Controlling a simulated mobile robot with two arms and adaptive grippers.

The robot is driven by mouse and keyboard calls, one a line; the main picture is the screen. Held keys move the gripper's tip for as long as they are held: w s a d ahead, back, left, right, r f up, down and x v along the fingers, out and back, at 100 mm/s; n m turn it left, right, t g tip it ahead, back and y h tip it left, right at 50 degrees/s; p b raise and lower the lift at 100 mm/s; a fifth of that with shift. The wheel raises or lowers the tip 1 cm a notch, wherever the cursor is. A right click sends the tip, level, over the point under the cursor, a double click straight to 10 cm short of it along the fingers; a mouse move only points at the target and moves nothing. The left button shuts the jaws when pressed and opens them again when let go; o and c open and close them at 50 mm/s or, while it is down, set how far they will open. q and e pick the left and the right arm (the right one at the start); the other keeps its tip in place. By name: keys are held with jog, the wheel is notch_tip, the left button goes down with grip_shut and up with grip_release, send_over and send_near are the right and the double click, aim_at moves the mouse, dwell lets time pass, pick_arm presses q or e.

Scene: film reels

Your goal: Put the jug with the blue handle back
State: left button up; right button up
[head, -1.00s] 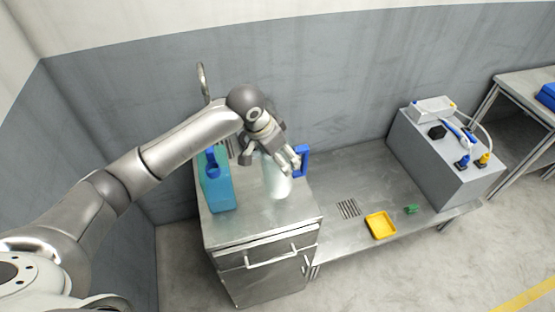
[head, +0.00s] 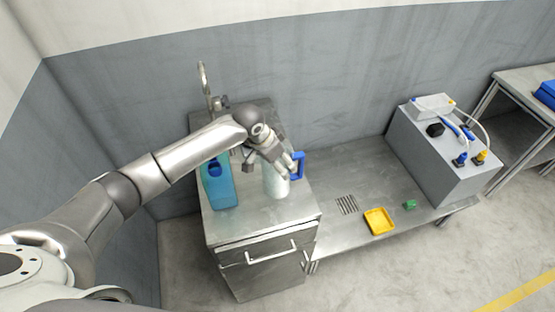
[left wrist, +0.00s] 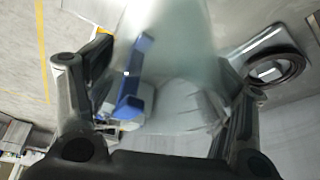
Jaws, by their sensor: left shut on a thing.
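The jug (head: 275,185) has a pale translucent body and a blue handle (head: 299,165) on its right side. It looks upright over the steel cabinet top (head: 270,222), to the right of a teal container. I cannot tell whether its base touches the surface. My left gripper (head: 279,163) is shut on the jug's upper part, hiding some of it. In the left wrist view the cloudy jug body (left wrist: 175,45) lies between the two fingers, with the blue handle (left wrist: 132,82) on the left. My right gripper is not in view.
The teal container (head: 219,188) with a blue top stands close on the left. A tap (head: 204,80) rises behind. The lower bench at right holds a yellow tray (head: 379,221), a small green object (head: 409,204) and a grey box (head: 440,160). The cabinet top's front is clear.

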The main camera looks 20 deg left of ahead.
pick_arm(q)
jog(key=o, duration=1.7)
jog(key=shift+f, duration=0.1)
jog(key=o, duration=0.4)
jog(key=shift+c, duration=0.2)
jog(key=shift+b+v, duration=0.85)
jog(key=shift+v, duration=5.3)
